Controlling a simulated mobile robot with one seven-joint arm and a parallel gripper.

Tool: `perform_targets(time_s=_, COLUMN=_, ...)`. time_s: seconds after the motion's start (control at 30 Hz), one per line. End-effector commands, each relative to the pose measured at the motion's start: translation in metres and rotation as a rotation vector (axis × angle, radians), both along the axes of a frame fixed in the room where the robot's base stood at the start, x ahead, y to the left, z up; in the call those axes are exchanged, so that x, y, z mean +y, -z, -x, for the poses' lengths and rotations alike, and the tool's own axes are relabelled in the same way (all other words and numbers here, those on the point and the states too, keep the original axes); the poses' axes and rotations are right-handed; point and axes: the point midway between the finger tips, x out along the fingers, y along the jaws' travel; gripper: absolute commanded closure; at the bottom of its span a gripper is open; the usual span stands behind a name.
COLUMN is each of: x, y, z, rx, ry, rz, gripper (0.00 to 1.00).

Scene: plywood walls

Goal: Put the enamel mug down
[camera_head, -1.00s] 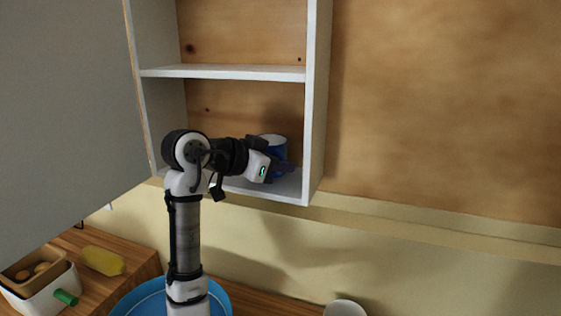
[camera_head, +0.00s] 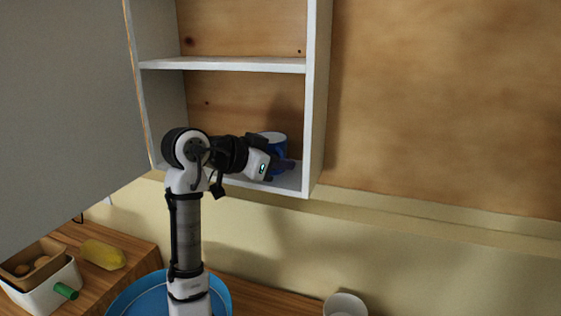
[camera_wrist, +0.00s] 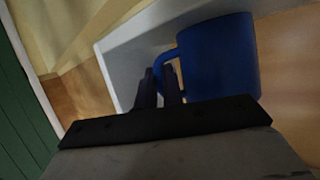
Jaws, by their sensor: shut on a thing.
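The enamel mug (camera_head: 275,145) is blue with a white rim. It is inside the lower compartment of the open wall cabinet, near its right side wall, and my arm partly hides it. In the wrist view the blue mug (camera_wrist: 222,58) looks upright relative to the cabinet floor, with its handle toward my fingers. My gripper (camera_wrist: 160,88) is shut on the handle. In the head view my gripper (camera_head: 283,166) reaches in from the left. I cannot tell whether the mug's base touches the cabinet floor.
The cabinet's middle shelf (camera_head: 225,64) is above the mug, and its right wall (camera_head: 314,110) is close by. A grey door (camera_head: 60,110) stands open at left. Below are a blue round basin (camera_head: 135,297), a yellow thing (camera_head: 102,254), a white box (camera_head: 45,290) and a white bowl (camera_head: 344,304).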

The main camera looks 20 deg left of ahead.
Motion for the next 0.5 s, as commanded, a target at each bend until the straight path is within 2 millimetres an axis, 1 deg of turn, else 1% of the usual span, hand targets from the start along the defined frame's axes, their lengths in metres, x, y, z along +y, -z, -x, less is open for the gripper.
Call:
perform_targets(time_s=0.03, x=-0.0001, y=-0.0002, z=0.0001, rx=-0.001, ry=0.0, rz=0.0, gripper=0.88)
perform_targets(time_s=0.2, x=-0.0001, y=-0.0002, z=0.0001, rx=-0.001, ry=0.0, rz=0.0, gripper=0.66)
perform_targets(time_s=0.5, x=0.001, y=-0.0001, z=0.0012, rx=0.0, ry=0.0, rz=0.0, gripper=0.66)
